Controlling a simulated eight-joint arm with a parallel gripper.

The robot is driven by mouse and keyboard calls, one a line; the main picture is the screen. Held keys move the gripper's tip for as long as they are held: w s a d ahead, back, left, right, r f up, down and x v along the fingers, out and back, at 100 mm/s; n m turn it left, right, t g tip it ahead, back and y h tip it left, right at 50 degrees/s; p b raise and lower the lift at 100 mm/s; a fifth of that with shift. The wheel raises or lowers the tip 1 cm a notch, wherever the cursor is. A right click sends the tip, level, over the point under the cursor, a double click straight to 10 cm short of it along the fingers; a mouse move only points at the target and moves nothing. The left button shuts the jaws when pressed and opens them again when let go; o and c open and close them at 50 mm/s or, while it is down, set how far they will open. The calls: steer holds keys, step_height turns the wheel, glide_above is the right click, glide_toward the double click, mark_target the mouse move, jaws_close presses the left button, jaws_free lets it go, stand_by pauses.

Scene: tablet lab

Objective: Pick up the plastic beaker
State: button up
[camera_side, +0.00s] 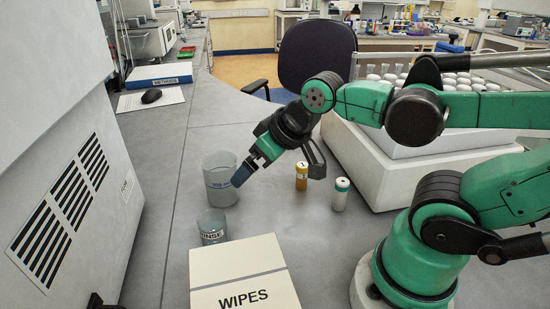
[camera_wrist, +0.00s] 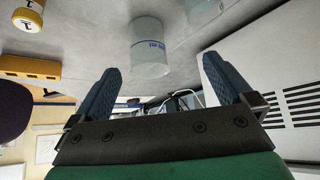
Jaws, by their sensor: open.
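The plastic beaker (camera_side: 220,183) is a translucent grey cup with blue marking, standing upright on the grey bench. In the wrist view the beaker (camera_wrist: 150,62) shows ahead of and between the two blue fingers, with clear gaps on both sides. My gripper (camera_side: 243,176) tilts down from the upper right, its fingertips beside the beaker's right side in the side view. My gripper (camera_wrist: 161,66) is open and empty. I cannot tell the exact distance between the fingertips and the beaker wall.
A smaller cup marked RINSE (camera_side: 212,229) stands just in front of the beaker, with a WIPES box (camera_side: 245,275) nearer. An orange vial (camera_side: 301,177) and a white vial (camera_side: 340,195) stand right. A vented machine (camera_side: 65,130) fills the left; a white tray unit (camera_side: 390,180) is at right.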

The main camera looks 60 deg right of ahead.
mark_target(224, 167)
step_height(224, 167, up, 5)
steer(key=w+d+f+m+t+y, duration=0.1)
steer(key=w+d+m+y, duration=0.35)
steer(key=m, duration=0.95)
steer(key=w+d+m+t+y, duration=0.1)
steer(key=w+d+m+y, duration=0.35)
steer(key=m, duration=0.85)
steer(key=shift+y, duration=0.3)
steer(key=shift+w+a+f, duration=0.55)
steer(key=shift+a+f, duration=0.3)
steer(key=shift+f, duration=1.25)
steer(key=shift+w+a+f, duration=0.5)
steer(key=shift+a+f, duration=0.35)
steer(key=shift+f, duration=1.25)
steer(key=shift+w+a+f, duration=0.55)
steer(key=shift+a+f, duration=0.3)
steer(key=shift+f, duration=1.25)
steer(key=c, duration=0.9)
steer(key=shift+r, duration=0.15)
